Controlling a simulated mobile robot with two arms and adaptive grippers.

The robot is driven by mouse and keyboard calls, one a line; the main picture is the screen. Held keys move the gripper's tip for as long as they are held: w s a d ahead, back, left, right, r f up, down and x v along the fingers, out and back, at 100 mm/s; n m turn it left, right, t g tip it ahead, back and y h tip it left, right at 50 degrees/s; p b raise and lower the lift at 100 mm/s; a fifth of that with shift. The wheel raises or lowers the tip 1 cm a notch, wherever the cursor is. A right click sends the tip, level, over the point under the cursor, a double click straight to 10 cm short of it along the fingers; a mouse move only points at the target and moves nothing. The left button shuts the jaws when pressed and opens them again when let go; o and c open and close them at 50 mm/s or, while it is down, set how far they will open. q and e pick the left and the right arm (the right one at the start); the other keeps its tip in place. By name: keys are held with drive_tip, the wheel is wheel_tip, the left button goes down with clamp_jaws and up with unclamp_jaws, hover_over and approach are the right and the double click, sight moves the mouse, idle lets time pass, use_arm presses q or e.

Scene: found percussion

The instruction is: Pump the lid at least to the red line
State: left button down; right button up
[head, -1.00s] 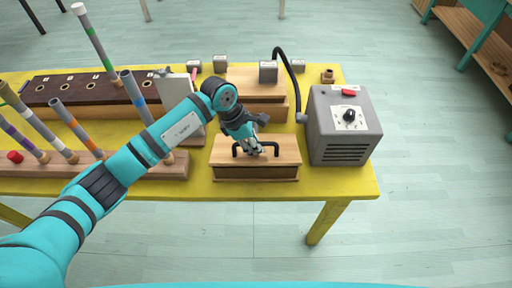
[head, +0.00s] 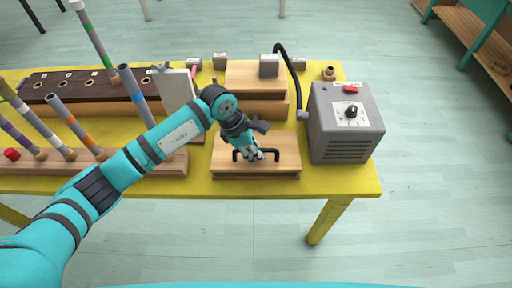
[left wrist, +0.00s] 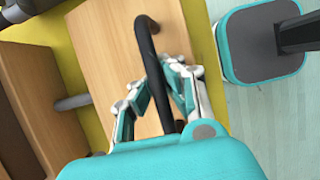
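The wooden lid (head: 280,148) lies on the low wooden box (head: 255,177) at the front of the table. A black bar handle (head: 236,156) stands on it. My left gripper (head: 252,155) comes down over the handle. In the left wrist view, the lid (left wrist: 105,45) fills the middle and my left gripper's fingers (left wrist: 166,70) close around the black handle (left wrist: 146,38), one on each side. Only a thin strip of the box front shows below the lid. I cannot make out a red line in either view. My right gripper is not in view.
A grey machine (head: 345,122) with a black knob and red switch stands close right of the box. A black hose (head: 292,72) arches behind. A stepped wooden block (head: 250,90) is behind the lid. Coloured tubes (head: 68,125) stand at left. The yellow table edge (head: 340,188) is just in front.

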use_arm(q)
drive_tip(key=shift+s+f, duration=0.3)
drive_tip(key=shift+s, duration=0.05)
drive_tip(key=shift+s+f+b, duration=0.4)
drive_tip(key=shift+f+b, duration=0.25)
drive_tip(key=shift+f, duration=0.15)
drive_tip(key=shift+r, duration=0.15)
